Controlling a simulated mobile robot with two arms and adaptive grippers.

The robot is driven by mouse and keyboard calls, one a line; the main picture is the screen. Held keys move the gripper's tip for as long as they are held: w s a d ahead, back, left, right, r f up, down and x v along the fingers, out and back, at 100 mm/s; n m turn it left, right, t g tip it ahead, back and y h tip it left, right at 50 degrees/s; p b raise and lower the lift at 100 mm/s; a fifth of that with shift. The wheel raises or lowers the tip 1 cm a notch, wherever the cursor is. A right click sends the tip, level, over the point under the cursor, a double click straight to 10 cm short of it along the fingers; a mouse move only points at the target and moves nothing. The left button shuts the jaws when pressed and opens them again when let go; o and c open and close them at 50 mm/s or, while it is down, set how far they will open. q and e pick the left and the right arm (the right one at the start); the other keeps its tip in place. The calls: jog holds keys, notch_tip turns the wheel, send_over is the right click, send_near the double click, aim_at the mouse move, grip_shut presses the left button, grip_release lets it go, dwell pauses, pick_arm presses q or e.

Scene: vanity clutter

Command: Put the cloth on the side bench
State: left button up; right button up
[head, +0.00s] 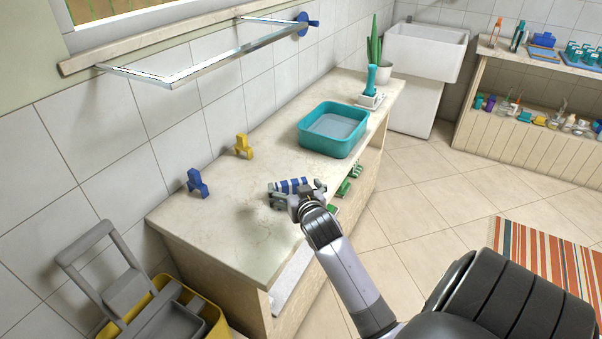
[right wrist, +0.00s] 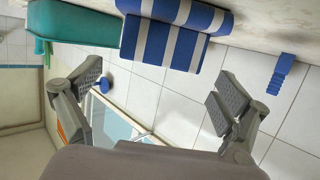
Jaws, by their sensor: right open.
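The cloth (head: 292,185), blue and white striped and rolled or folded, lies on the pale stone counter (head: 225,235) near its front edge. It also shows at the top of the right wrist view (right wrist: 175,38). My right gripper (head: 298,194) is at the cloth, partly covering it in the head view. In the right wrist view its fingers (right wrist: 155,92) are open and spread, with nothing between them; the cloth shows past the fingertips. A wooden bench-like unit (head: 520,144), perhaps the side bench, stands at the far right with items on its top and shelf. My left gripper is not in view.
A teal basin (head: 325,145) stands behind the cloth. A yellow figure (head: 243,145) and a blue figure (head: 197,183) stand near the wall. A white sink (head: 425,50) and striped rug (head: 560,262) are to the right. A yellow bucket (head: 165,300) is at lower left.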

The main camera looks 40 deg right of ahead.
jog(key=v, duration=0.8)
dwell(0.4)
